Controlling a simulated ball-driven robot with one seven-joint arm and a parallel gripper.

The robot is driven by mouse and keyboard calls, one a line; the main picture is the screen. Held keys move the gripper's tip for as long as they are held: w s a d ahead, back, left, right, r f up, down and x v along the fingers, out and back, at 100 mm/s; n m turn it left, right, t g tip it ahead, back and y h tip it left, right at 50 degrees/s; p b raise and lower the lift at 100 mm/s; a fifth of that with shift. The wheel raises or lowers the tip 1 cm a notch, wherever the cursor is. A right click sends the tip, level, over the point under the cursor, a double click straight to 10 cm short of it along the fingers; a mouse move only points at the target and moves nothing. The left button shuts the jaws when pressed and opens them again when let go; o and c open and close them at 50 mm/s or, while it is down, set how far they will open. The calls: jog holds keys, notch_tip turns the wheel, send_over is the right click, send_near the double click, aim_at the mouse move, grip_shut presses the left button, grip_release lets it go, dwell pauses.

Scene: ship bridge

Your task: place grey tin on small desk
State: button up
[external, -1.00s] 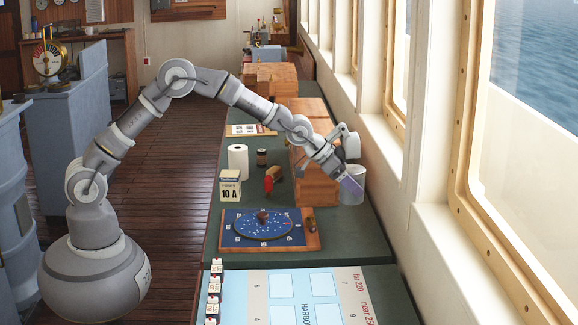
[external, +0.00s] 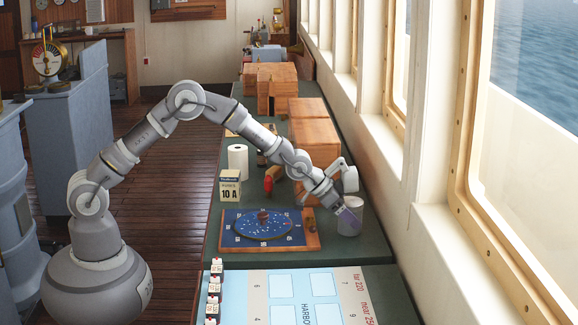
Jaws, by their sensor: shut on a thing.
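The grey tin (external: 350,221) is a pale grey cylinder at the right side of the long green-topped counter (external: 345,252), close to the window wall. My gripper (external: 352,208) reaches down to it from the left and is shut on its upper part; the fingertips are partly hidden. The tin looks upright. I cannot tell whether its bottom touches the counter. A small wooden desk (external: 118,36) stands against the back wall at the left; I cannot tell for sure that it is the small desk of the task.
Wooden boxes (external: 312,150) stand behind. A harbour board (external: 300,297) lies in front. The wooden floor (external: 185,150) is clear.

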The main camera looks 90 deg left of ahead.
jog(key=shift+f, duration=0.15)
jog(key=o, duration=1.2)
jog(key=shift+o, duration=0.2)
jog(key=p+v, duration=0.3)
jog(key=v, duration=0.5)
jog(key=shift+d+f, duration=0.2)
jog(key=shift+d, duration=0.2)
jog(key=s+d+r+t+y, duration=0.1)
jog(key=s+d+r+t, duration=0.15)
jog(key=r, duration=1.45)
jog(key=s+d+r+t, duration=0.1)
jog(key=s+d+r, duration=0.15)
jog(key=r, duration=1.35)
jog(key=s+d+r+t, duration=0.1)
jog(key=s+r+t, duration=0.2)
jog(key=s+r, duration=1.6)
notch_tip(320, 180, up, 3)
jog(key=shift+d+f+h, duration=0.2)
jog(key=shift+d+h, duration=0.05)
jog(key=shift+h, duration=0.05)
